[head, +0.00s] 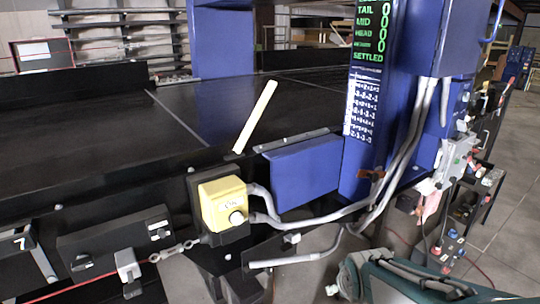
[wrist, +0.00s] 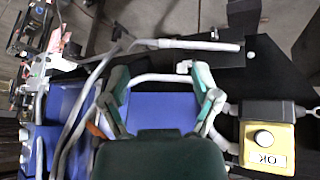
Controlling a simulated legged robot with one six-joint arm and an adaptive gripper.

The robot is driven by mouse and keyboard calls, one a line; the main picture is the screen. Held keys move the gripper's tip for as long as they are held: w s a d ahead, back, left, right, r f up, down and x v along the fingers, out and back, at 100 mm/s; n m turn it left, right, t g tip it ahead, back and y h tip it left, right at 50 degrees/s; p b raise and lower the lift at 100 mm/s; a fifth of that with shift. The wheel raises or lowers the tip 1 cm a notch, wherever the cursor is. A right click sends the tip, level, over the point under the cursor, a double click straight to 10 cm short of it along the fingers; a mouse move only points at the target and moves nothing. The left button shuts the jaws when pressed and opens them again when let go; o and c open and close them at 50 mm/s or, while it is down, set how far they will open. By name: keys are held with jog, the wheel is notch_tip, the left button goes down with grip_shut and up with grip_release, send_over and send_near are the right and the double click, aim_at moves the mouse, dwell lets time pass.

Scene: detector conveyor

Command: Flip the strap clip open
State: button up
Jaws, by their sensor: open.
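A small orange-brown piece (head: 377,175) on the lower blue post, beside the grey conduits, may be the strap clip; I cannot tell whether it is open. An orange-brown bit (wrist: 96,131) also shows left of my gripper in the wrist view, partly hidden by it. My gripper (wrist: 162,84) is open and empty, its teal fingers spread in front of the blue cover (wrist: 162,112). In the head view my teal arm end shows at the lower right, below the post and apart from the brown piece.
A yellow OK button box (head: 222,203) stands on the black conveyor frame, with a pale upright stick (head: 256,117) behind it. Grey conduits (head: 398,150) run down the blue post (head: 367,110). A cluttered cart (head: 485,190) stands at right; floor beyond it is open.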

jog(key=s+r+m, duration=0.1)
jog(key=s+r, duration=0.3)
jog(key=s, duration=0.3)
jog(key=s+r, duration=0.4)
jog(key=s, duration=0.4)
jog(key=shift+a+m+g+y, duration=0.3)
jog(key=shift+a+m+g, duration=0.1)
